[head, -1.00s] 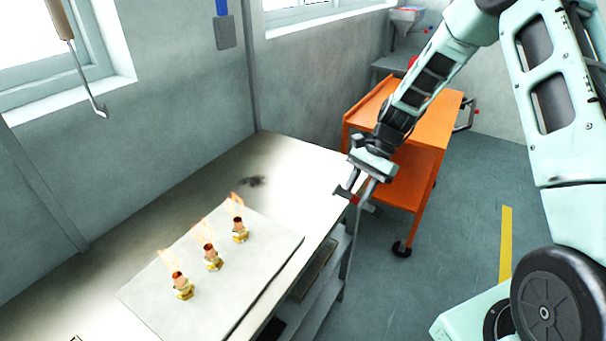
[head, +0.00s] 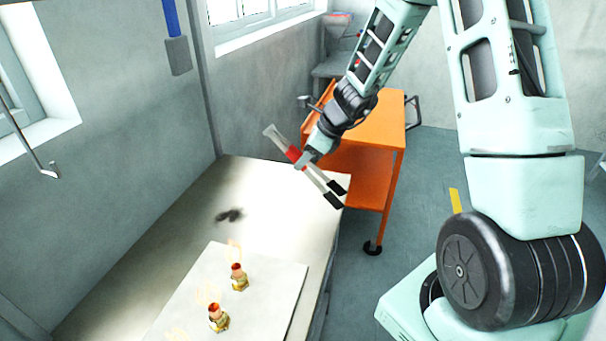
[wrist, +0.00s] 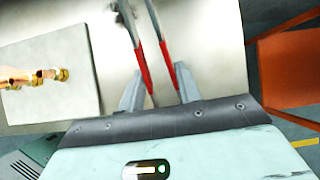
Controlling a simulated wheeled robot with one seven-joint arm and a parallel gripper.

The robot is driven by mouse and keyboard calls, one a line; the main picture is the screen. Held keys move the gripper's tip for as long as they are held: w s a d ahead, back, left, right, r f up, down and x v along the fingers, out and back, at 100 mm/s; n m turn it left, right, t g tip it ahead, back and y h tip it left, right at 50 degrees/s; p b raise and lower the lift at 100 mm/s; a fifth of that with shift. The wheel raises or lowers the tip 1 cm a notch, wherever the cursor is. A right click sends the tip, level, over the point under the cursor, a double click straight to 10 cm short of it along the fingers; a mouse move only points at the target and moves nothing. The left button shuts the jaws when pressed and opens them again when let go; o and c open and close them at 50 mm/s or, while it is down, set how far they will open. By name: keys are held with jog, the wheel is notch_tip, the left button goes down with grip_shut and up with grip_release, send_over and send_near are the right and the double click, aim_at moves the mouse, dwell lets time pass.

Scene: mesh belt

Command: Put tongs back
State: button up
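The tongs (head: 293,154) show in the head view as a long grey tool with red sections and two dark ends at the lower right. They slant in the air above the far right corner of the bench. In the wrist view the two red-sleeved arms of the tongs (wrist: 141,68) lie between the grey fingers of my gripper (wrist: 160,70). My gripper also shows in the head view (head: 307,160), closed around the red part. The tongs' far end runs out of the wrist view at the top.
The metal bench (head: 180,215) carries a pale board (head: 272,305) with copper-and-brass fittings (head: 219,317) under orange glows. An orange cart (head: 362,165) stands beyond the bench. A hook-ended tool (head: 46,170) and a blue-handled tool (head: 178,55) hang at the wall.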

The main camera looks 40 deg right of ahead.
jog(key=shift+f+b, duration=0.4)
jog(key=shift+f, duration=1.5)
jog(key=shift+f+b, duration=0.5)
jog(key=shift+b, duration=0.05)
jog(key=o, duration=0.5)
jog(key=shift+o, duration=0.2)
